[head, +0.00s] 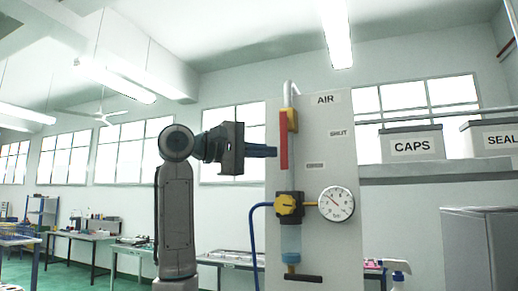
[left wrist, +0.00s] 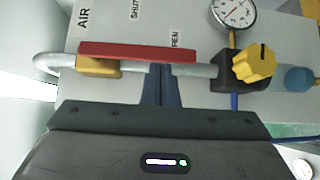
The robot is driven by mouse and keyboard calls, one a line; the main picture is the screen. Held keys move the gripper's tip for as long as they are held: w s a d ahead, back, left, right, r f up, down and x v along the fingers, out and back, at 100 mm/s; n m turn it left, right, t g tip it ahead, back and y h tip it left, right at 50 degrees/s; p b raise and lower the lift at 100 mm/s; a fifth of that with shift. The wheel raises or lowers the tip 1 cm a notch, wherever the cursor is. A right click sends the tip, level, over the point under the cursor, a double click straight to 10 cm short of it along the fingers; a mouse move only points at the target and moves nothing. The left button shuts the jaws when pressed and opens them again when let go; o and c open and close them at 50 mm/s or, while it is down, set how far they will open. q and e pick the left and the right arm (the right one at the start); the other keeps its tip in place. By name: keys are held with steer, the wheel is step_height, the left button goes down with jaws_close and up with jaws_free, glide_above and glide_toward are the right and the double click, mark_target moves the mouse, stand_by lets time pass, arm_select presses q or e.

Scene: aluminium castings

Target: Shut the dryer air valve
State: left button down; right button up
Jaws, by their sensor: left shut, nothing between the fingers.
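The air valve has a long red lever (head: 284,139) on a yellow valve body (head: 292,120), set on a vertical pipe on a grey panel (head: 345,200). The lever hangs straight down along the pipe, its free end near the OPEN label (head: 315,165). The SHUT label (head: 338,133) is to the right. My left gripper (head: 275,152) is shut and empty, coming from the left with its tips beside the lever's lower half. In the left wrist view the blue fingers (left wrist: 162,70) end close to the red lever (left wrist: 135,52); whether they touch is unclear.
Below the lever are a yellow knob (head: 289,207), a pressure gauge (head: 336,204) and a blue hose (head: 253,240). A shelf at right holds a CAPS bin (head: 413,144) and a SEAL bin (head: 490,138). Left of the panel is open air; benches stand far back.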

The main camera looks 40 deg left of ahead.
arm_select(q)
steer(key=shift+w, duration=0.1)
steer(key=shift+f, duration=0.15)
steer(key=w+d+r+n+t+y+b, duration=0.1)
steer(key=w+d+r+n+t+b, duration=0.1)
steer(key=d+r+n+t+b, duration=0.3)
steer(key=d+n+t+b, duration=0.3)
steer(key=d+n+b, duration=0.4)
steer(key=b, duration=0.3)
steer(key=shift+w+t+y+b, duration=0.3)
steer(key=shift+w+y+b, duration=0.05)
steer(key=shift+w+y, duration=0.05)
stand_by(0.6)
steer(key=shift+r, duration=0.15)
stand_by(0.4)
